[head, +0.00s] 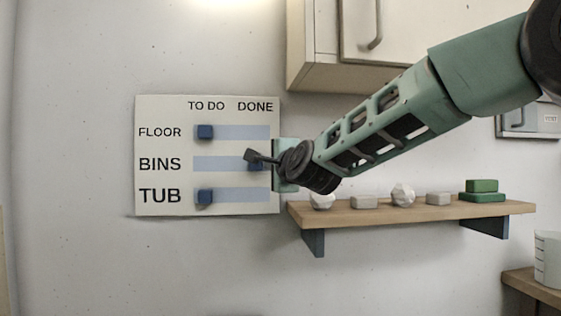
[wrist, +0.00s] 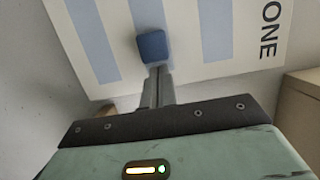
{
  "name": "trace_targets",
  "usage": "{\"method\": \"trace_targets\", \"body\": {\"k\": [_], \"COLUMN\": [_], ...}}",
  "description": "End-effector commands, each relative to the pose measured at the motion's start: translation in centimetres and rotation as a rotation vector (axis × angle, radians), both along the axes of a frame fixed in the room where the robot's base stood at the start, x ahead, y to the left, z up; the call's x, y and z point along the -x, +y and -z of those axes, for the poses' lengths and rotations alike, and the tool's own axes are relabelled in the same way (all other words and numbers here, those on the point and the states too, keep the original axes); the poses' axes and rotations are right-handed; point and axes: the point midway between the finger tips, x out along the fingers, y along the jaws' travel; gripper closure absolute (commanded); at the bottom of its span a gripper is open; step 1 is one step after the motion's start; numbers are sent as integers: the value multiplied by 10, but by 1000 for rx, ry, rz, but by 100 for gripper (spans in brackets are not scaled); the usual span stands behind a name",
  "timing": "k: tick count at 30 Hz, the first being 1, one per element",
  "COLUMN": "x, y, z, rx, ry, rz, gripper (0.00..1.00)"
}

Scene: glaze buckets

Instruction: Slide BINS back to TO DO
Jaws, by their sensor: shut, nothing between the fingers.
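A white chore board (head: 240,207) hangs on the wall with rows FLOOR, BINS and TUB and columns TO DO and DONE. The blue BINS slider (head: 256,166) sits at the DONE end of its pale blue track, partly hidden by my gripper. The FLOOR slider (head: 205,132) and the TUB slider (head: 205,197) are at TO DO. My gripper (head: 248,156) is shut and empty at the BINS slider. In the wrist view the closed fingertips (wrist: 157,72) are right at the BINS slider (wrist: 153,48); I cannot tell whether they touch it.
A wooden shelf (head: 415,212) with pale stones and green blocks (head: 482,191) is right of the board, under my arm. A wall cabinet (head: 315,70) hangs above it. The wall left of the board is clear.

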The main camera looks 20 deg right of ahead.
Motion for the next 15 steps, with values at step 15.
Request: {"method": "trace_targets", "body": {"k": [15], "x": [-8], "y": [39], "z": [-5], "rx": [-1], "ry": [2], "rz": [-7], "gripper": [100]}}
